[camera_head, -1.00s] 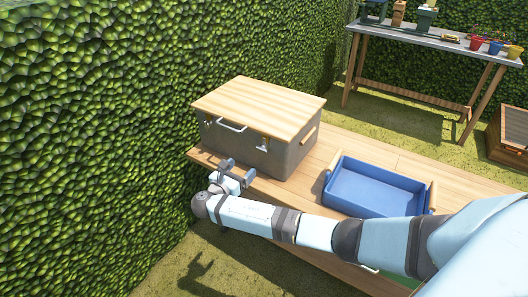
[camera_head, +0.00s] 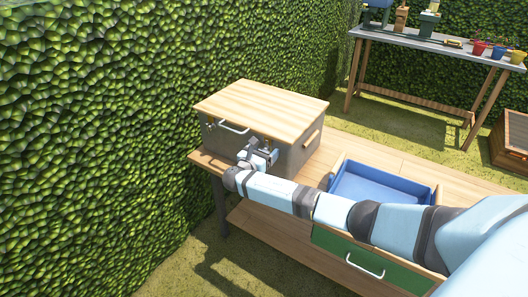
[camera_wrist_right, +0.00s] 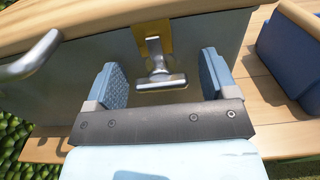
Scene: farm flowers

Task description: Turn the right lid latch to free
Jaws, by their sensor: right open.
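The grey box with a wooden lid (camera_head: 262,100) stands on the wooden bench, its lid shut. The right lid latch (camera_wrist_right: 158,62) shows in the right wrist view as a metal T-shaped piece on a brass plate, its crossbar lying roughly level. My right gripper (camera_head: 262,150) is at the box's front near its right end and hides this latch in the head view. In the right wrist view its two blue-padded fingers (camera_wrist_right: 163,80) are apart, one on each side of the latch's crossbar, with gaps to both. The left latch (camera_head: 210,124) shows at the box's left end. My left gripper is not in view.
A metal handle (camera_head: 234,128) sticks out from the box front, left of my right gripper. A blue tray (camera_head: 375,185) stands on the bench to the right. A green drawer front (camera_head: 345,257) is below it. A hedge rises at left.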

